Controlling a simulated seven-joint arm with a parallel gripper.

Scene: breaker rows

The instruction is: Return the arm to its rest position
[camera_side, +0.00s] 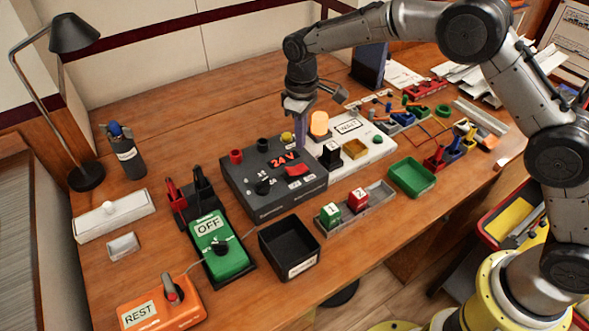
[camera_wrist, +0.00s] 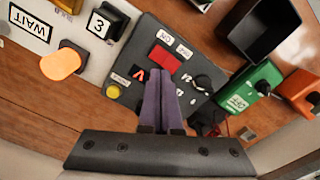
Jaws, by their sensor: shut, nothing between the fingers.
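My gripper (camera_side: 300,147) is shut and empty, pointing down over the back right part of the dark grey 24 V box (camera_side: 262,207). In the wrist view its two purple-grey fingers (camera_wrist: 161,82) lie side by side and hide part of that box's face. I cannot tell whether the fingertips touch the box. A red rocker switch (camera_side: 297,170) on the box shows beside the fingertips in the wrist view (camera_wrist: 163,59). An orange box labelled REST (camera_side: 158,307) with a small lever stands at the front left.
A white WAIT panel (camera_side: 376,148) with a glowing orange lamp (camera_side: 319,122) stands right of the grey box. A green OFF unit (camera_side: 222,250), black bin (camera_side: 290,250), block tray (camera_side: 380,202) and green tray (camera_side: 412,177) stand in front. A lamp (camera_side: 75,35) rises at left.

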